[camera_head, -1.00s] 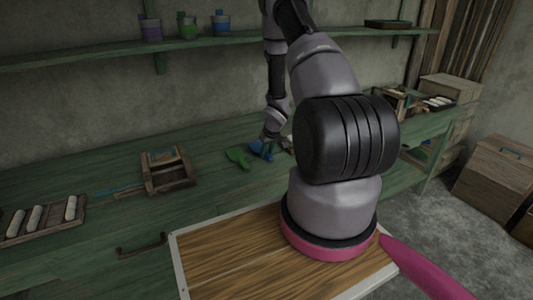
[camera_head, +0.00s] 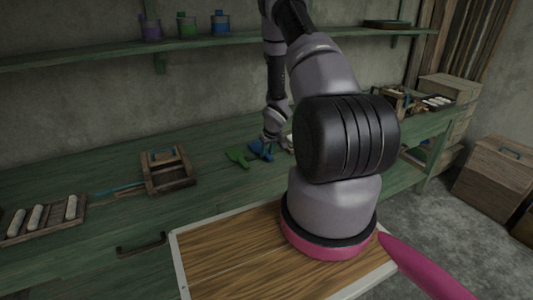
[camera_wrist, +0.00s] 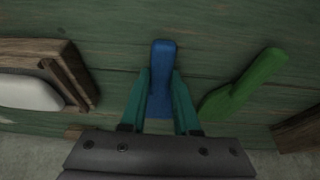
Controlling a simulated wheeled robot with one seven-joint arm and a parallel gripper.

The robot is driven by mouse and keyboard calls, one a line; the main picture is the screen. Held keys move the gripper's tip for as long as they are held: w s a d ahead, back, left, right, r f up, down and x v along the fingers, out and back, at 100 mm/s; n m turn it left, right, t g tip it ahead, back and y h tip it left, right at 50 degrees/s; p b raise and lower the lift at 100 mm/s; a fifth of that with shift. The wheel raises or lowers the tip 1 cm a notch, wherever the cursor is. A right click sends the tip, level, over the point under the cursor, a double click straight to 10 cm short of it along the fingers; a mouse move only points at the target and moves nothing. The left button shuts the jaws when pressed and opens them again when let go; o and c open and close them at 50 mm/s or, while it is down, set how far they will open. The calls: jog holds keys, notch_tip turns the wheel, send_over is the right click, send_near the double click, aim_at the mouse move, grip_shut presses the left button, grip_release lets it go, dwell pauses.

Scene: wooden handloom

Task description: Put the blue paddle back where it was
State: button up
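The blue paddle (camera_wrist: 163,60) lies on or just above the green bench top, its handle pointing away from my wrist. In the wrist view, my gripper (camera_wrist: 162,76) has one teal finger on each side of the paddle, very close to its edges. I cannot tell whether the fingers press on it. In the head view, the blue paddle (camera_head: 259,151) shows beside my gripper (camera_head: 268,144), which partly covers it. The green paddle (camera_wrist: 244,85) lies on the bench to the right in the wrist view, and to the left of the blue one in the head view (camera_head: 238,158).
A wooden frame (camera_head: 168,170) and a tray (camera_head: 45,218) with white rolls stand on the bench (camera_head: 120,215) to the left. Colored jars line the shelf (camera_head: 100,55) above. A wooden block with a pale piece (camera_wrist: 30,95) lies left in the wrist view.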

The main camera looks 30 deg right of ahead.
jog(key=s+a+r+m+h, duration=0.1)
jog(key=s+r, duration=0.2)
jog(key=r, duration=0.9)
jog(key=s+a+r+m+t, duration=0.1)
jog(key=s+a+r, duration=0.15)
jog(key=r, duration=0.95)
jog(key=s+r+m+h, duration=0.1)
jog(key=s+r, duration=0.2)
jog(key=r, duration=0.9)
jog(key=s+a+r+t+y, duration=0.1)
jog(key=s+a+r+y, duration=0.1)
jog(key=s+a+r, duration=0.5)
jog(key=s+a+r+m+y, duration=0.1)
jog(key=s+a+r+y, duration=0.1)
jog(key=s+a+r, duration=0.5)
jog(key=s+r, duration=0.1)
jog(key=s, duration=0.5)
jog(key=shift+s+r+m+t, duration=0.3)
jog(key=shift+s+t, duration=0.05)
jog(key=shift+t, duration=0.05)
